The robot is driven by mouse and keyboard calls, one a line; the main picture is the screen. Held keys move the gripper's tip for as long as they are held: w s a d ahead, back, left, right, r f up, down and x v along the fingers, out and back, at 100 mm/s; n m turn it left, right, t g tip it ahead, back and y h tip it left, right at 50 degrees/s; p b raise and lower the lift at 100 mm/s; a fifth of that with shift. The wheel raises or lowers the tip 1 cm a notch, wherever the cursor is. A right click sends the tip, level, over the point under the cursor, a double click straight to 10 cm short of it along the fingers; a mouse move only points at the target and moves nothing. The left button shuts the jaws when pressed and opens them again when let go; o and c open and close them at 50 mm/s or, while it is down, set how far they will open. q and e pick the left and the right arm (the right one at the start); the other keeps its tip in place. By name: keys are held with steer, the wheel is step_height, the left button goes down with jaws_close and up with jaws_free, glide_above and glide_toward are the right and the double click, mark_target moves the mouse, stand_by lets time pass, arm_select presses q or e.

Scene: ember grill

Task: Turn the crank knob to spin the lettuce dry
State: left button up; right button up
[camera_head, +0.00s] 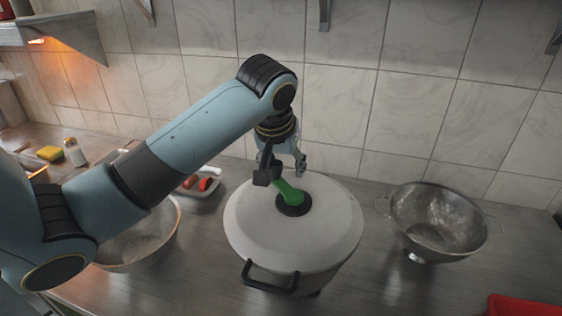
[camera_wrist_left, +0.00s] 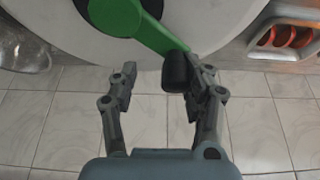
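The spinner is a large pale pot with a white lid (camera_head: 250,215) in the middle of the counter. A green crank (camera_head: 290,195) sits on a black hub at the lid's centre and points up and left in the head view. The crank also shows in the wrist view (camera_wrist_left: 125,22), with its black knob (camera_wrist_left: 177,72) at the end. My left gripper (camera_head: 283,166) is over the lid beside the crank's end. Its fingers are apart in the wrist view (camera_wrist_left: 160,88). The knob is between them, close to the right finger; contact is unclear. My right gripper is out of view.
A metal colander (camera_head: 438,222) stands right of the pot, and a metal bowl (camera_head: 150,245) stands left, partly behind my arm. A tray with red food (camera_head: 207,183) lies behind the bowl. The pot's black handle (camera_head: 270,280) faces front. A red item (camera_head: 510,305) is at bottom right.

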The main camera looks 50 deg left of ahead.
arm_select(q)
steer(key=shift+a+f, duration=0.1)
steer(key=shift+f, duration=0.05)
steer(key=shift+s+r, duration=0.1)
steer(key=shift+r, duration=0.4)
steer(key=v, duration=1.1)
steer(key=shift+s, duration=0.1)
